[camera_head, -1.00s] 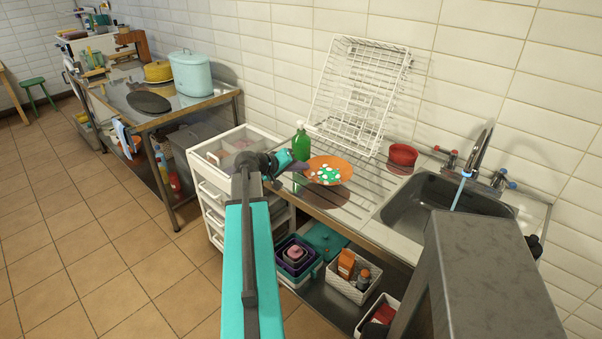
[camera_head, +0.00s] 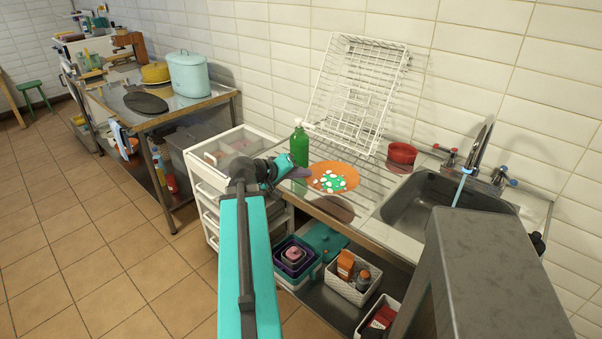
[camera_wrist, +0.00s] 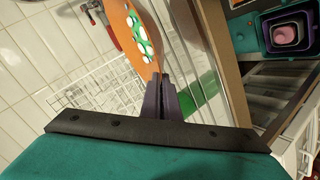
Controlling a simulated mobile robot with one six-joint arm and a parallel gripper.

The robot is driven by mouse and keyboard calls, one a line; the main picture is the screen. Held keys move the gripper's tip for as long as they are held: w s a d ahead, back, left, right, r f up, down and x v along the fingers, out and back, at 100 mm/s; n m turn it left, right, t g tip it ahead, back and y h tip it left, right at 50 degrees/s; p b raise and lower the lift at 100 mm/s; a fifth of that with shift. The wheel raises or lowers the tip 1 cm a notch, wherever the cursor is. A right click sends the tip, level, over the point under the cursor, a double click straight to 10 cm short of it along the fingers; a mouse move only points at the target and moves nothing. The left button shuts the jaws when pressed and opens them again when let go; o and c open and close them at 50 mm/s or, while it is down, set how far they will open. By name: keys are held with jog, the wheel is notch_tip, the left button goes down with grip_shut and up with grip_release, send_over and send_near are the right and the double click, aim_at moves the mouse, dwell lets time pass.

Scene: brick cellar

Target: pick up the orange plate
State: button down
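The orange plate (camera_head: 350,172), with a green and white spotted pattern, is held in the air above the ridged drainboard (camera_head: 367,197) left of the sink. Its shadow lies on the board below it, apart from it. My gripper (camera_head: 300,173) is at the plate's left edge. In the wrist view the plate (camera_wrist: 122,22) stands out from between the dark fingertips (camera_wrist: 162,80), which are shut on its rim. The fingers hide a small part of the rim.
A green bottle (camera_head: 299,147) stands close behind my gripper. A white wire rack (camera_head: 358,88) leans on the wall behind the plate. A red bowl (camera_head: 402,154) is to the right, near the sink (camera_head: 425,205). A white drawer unit (camera_head: 213,190) stands left.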

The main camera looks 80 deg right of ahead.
aim_at(312, 186)
jog(key=shift+s+a+f+b, duration=0.15)
jog(key=shift+a+b, duration=0.3)
jog(key=shift+b, duration=3.05)
jog(key=a+b, duration=0.1)
jog(key=b, duration=0.4)
jog(key=shift+s+a, duration=0.1)
jog(key=shift+s, duration=0.1)
jog(key=shift+a+b, duration=0.1)
jog(key=shift+b, duration=0.25)
jog(key=shift+s+a+r+b, duration=0.15)
jog(key=shift+s+a+b, duration=0.15)
jog(key=shift+a+b, duration=0.85)
jog(key=shift+s+a+r+b, duration=0.1)
jog(key=shift+s+a+b, duration=0.35)
jog(key=shift+b, duration=1.45)
jog(key=shift+s+a+r+b, duration=0.2)
jog(key=shift+a+b, duration=0.65)
jog(key=shift+b, duration=0.65)
